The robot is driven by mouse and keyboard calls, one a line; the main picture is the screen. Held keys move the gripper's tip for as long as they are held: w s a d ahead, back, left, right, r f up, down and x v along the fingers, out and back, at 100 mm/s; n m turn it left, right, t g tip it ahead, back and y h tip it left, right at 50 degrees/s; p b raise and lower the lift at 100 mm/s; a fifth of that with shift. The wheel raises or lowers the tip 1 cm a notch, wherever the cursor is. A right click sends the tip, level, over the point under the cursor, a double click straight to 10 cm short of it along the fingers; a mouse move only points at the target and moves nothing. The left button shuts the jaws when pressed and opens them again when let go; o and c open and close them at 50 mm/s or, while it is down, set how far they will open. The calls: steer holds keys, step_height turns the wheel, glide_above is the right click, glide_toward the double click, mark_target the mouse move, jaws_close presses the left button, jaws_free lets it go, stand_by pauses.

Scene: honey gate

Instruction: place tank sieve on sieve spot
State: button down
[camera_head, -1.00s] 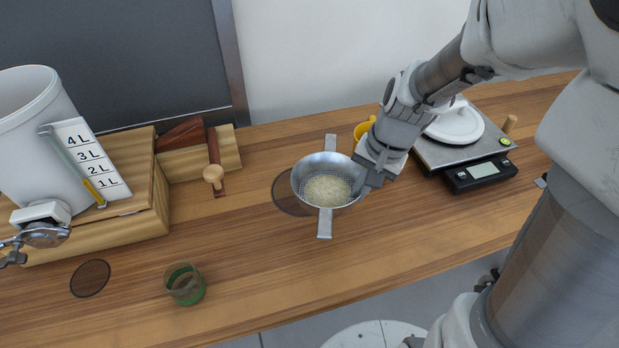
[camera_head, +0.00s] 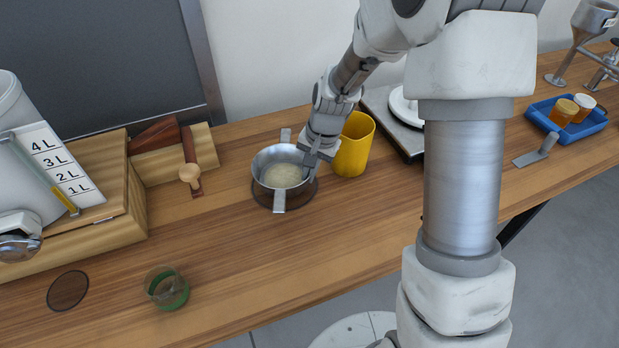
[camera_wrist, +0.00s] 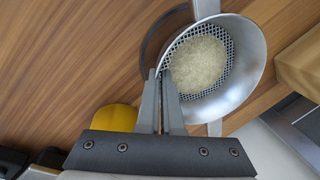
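The tank sieve (camera_head: 265,166) is a grey metal bowl with two flat bar handles and a pale, grainy mass on its mesh. In the head view it is upright over the sieve spot (camera_head: 301,196), a dark round disc on the worktop that shows around its front and right. Whether the sieve touches the spot or hovers just above it, I cannot tell. My gripper (camera_head: 311,160) is at the sieve's right rim. In the wrist view its fingers (camera_wrist: 161,76) are close together with the sieve's rim (camera_wrist: 247,82) between them. The spot's dark edge (camera_wrist: 150,44) shows beside the sieve.
A yellow container (camera_head: 354,145) stands close right of my gripper. Behind it is a scale (camera_head: 401,128) with a white lid. A wooden stand (camera_head: 108,219) is at left; a green-banded glass (camera_head: 167,288) stands front left. The worktop before the sieve is clear.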

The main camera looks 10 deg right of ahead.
steer(key=shift+x, duration=1)
steer(key=shift+s+d, duration=0.1)
steer(key=shift+d, duration=0.05)
steer(key=c, duration=1.5)
jaws_free()
steer(key=shift+f, duration=0.15)
steer(key=o, duration=0.4)
